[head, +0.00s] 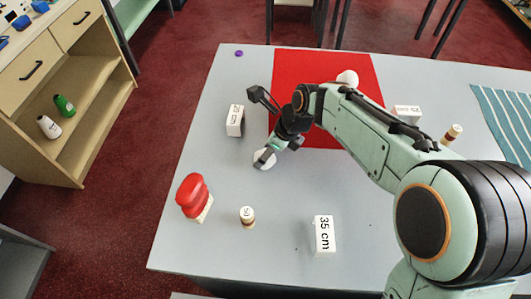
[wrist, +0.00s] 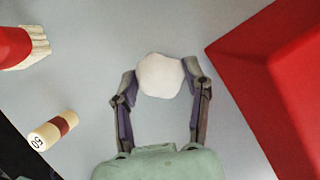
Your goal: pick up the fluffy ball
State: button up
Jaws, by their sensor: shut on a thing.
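A white, slightly uneven ball (wrist: 160,75) sits between the two fingers of my gripper (wrist: 160,78) in the wrist view, with a finger pressed on each side. In the head view the white ball (head: 261,161) is partly hidden by my gripper (head: 266,156), low over the grey table, left of the red area's lower corner. I cannot tell whether it touches the table. Another white rounded thing (head: 348,76) lies on the red area, partly behind my arm.
The grey table (head: 190,140) carries a red area (head: 300,75), a red-topped brush (head: 191,192), a banded peg (head: 247,216), white blocks marked in cm (head: 235,121) (head: 324,236), a purple thing (head: 239,53) and a striped teal cloth (head: 505,110).

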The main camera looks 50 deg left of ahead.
aim_at(261, 150)
jog(key=shift+r, duration=0.1)
jog(key=shift+r, duration=0.25)
notch_tip(261, 150, up, 2)
jog(key=shift+r, duration=0.2)
jog(key=s+d+r, duration=0.6)
jog(key=d+r, duration=0.4)
jog(key=d, duration=0.2)
jog(key=w+d+f+m, duration=0.1)
jog(key=w+d+f, duration=0.1)
jog(key=w+d, duration=0.55)
jog(key=w+d+f+m, duration=0.1)
jog(key=w+d+f, duration=0.1)
jog(key=w+d, duration=0.55)
jog(key=w+d+r+n+g+h, duration=0.1)
jog(key=w+d+n+g+h, duration=0.1)
jog(key=d+n, duration=1)
jog(key=w+n+h, duration=0.1)
jog(key=n+h, duration=0.1)
jog(key=n, duration=0.1)
jog(key=shift+w+d+r+g, duration=0.2)
jog(key=shift+w+d+g, duration=0.05)
jog(key=shift+w+g, duration=0.05)
